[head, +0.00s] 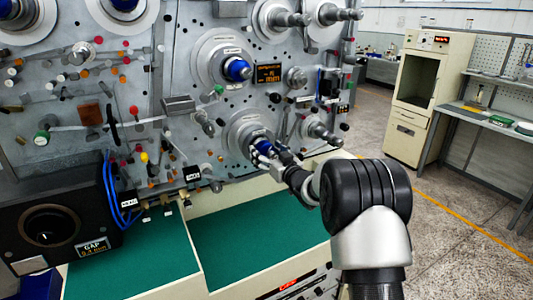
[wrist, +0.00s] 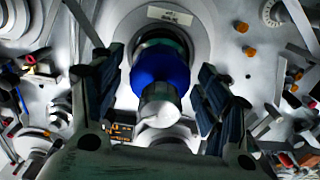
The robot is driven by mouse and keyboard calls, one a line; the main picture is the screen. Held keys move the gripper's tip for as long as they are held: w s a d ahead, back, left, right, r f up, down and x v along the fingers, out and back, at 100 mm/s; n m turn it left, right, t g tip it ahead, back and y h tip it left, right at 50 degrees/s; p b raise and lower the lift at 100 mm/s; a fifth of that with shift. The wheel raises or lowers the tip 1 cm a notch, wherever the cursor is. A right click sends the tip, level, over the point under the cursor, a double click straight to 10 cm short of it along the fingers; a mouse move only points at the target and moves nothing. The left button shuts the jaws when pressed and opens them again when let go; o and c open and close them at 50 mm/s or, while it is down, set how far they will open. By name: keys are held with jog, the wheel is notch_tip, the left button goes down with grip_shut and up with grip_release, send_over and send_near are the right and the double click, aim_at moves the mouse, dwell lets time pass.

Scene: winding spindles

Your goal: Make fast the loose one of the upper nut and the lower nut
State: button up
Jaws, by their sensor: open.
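The upper nut (head: 238,69) is a blue collar on the upper spindle of the grey panel, with nothing touching it. The lower nut (head: 263,145) is a blue collar on the spindle below it, partly hidden by my gripper (head: 270,153). In the wrist view a blue nut (wrist: 161,68) sits between the two dark fingers of my gripper (wrist: 160,80), with space on both sides. A silver shaft end (wrist: 160,103) points toward the camera, and a teal ring shows behind the nut. I cannot tell from these frames which nut is loose.
Other spindles, coloured pegs and rollers stick out of the panel around both nuts. A dark display plate (head: 268,74) is right of the upper nut. A black gap box (head: 55,222) stands at lower left. A green-topped ledge (head: 250,235) lies clear below.

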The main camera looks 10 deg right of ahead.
jog(key=shift+w+a, duration=0.1)
jog(key=shift+w, duration=0.15)
jog(key=shift+c, duration=0.5)
jog(key=c, duration=1)
